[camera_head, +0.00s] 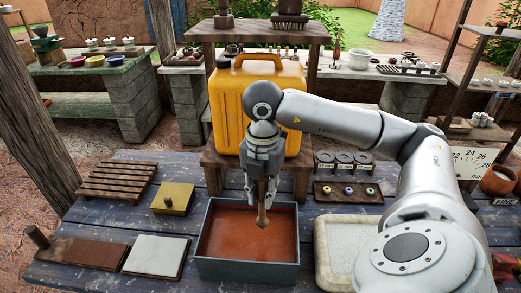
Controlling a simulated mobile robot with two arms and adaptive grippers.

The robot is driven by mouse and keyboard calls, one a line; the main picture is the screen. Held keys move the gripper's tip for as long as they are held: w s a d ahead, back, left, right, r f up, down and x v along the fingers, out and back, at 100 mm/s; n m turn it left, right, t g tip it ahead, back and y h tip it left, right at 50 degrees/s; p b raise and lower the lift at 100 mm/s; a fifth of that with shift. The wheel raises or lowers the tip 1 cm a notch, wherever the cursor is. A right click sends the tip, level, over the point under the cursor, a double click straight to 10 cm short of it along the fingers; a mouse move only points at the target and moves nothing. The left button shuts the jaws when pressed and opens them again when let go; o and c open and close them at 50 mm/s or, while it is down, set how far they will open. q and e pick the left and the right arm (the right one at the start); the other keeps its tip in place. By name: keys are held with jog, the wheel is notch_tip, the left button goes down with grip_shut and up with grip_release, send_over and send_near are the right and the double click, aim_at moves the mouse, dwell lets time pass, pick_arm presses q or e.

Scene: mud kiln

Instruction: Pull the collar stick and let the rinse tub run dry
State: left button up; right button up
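The rinse tub (247,270) is a grey rectangular box at the front middle of the blue plank table. Reddish-brown liquid covers its inside. The brown collar stick (262,216) is upright over the tub's back half, with a thicker lower end. I cannot tell whether that end touches the tub's floor. My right gripper (262,196) points down over the tub, its fingers on either side of the stick's upper part. I cannot tell whether they press on it. The fingers hide the stick's top. My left gripper is not in view.
A yellow jerrycan (225,110) stands on a wooden stand behind the tub. A pale tray (330,260) is right of the tub. A white slab (157,254), a brown board (95,252), a yellow block (173,198) and a slatted rack (117,180) lie left.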

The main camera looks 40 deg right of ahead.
jog(key=c, duration=0.3)
jog(key=shift+r+p, duration=5.15)
jog(key=shift+r, duration=1.35)
jog(key=shift+c, duration=0.2)
